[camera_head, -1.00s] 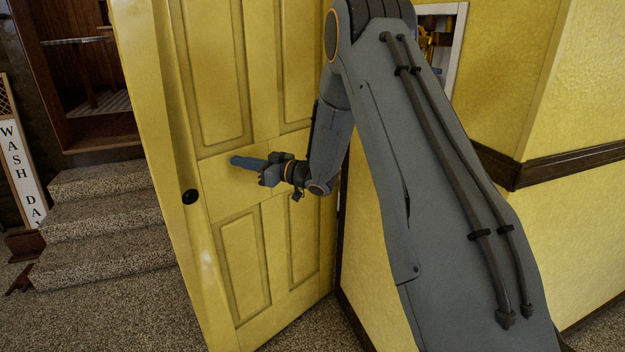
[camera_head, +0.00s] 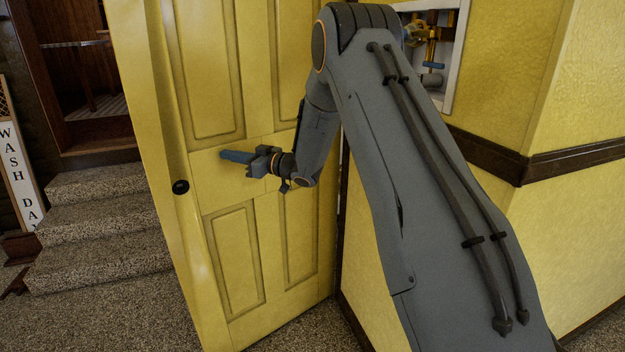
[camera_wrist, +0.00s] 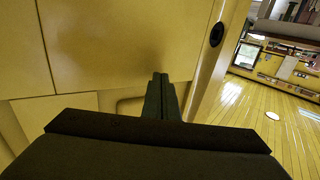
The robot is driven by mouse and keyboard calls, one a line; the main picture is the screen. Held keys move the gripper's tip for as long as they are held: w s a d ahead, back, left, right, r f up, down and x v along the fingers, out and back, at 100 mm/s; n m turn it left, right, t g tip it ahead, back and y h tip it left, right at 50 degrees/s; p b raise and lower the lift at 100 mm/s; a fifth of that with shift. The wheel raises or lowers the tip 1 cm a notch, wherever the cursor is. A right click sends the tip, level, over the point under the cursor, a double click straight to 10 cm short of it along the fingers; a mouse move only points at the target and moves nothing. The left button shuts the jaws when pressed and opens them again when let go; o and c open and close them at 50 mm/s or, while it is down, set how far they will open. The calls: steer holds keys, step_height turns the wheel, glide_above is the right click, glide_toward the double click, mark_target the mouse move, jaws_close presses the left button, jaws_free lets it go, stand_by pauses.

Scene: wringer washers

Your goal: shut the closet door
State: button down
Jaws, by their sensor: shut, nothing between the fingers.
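The closet door (camera_head: 222,190) is a yellow panelled door standing ajar, with its edge toward the left and a dark round knob (camera_head: 180,187) near that edge. In the wrist view the door face (camera_wrist: 110,50) fills the left and middle, with the knob (camera_wrist: 217,34) at upper right. My gripper (camera_head: 222,155) is shut and empty, in front of the door's middle rail, to the right of the knob and a little higher. It also shows in the wrist view (camera_wrist: 160,78). I cannot tell whether the fingertips touch the door.
Carpeted steps (camera_head: 100,215) rise at the left beside a "WASH DAY" sign (camera_head: 18,175). A yellow wall with a dark rail (camera_head: 560,160) stands at the right, with a white-framed recess (camera_head: 447,90) holding brass fittings. The wrist view shows open wooden floor (camera_wrist: 270,120).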

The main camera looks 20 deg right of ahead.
steer(key=w+b, duration=0.1)
steer(key=w, duration=0.1)
steer(key=w+a+b, duration=0.1)
steer(key=w, duration=0.1)
steer(key=shift+a, duration=0.2)
steer(key=shift+w+a+f+b, duration=0.1)
steer(key=shift+w+a+b, duration=0.1)
steer(key=shift+w+b, duration=0.4)
steer(key=shift+w+a+b, duration=0.2)
steer(key=shift+w+b, duration=0.1)
steer(key=shift+w, duration=0.55)
steer(key=shift+w+a+f+b, duration=0.1)
steer(key=shift+w+a+b, duration=0.1)
steer(key=shift+w+b, duration=0.4)
steer(key=shift+w+r, duration=0.15)
steer(key=shift+w, duration=0.15)
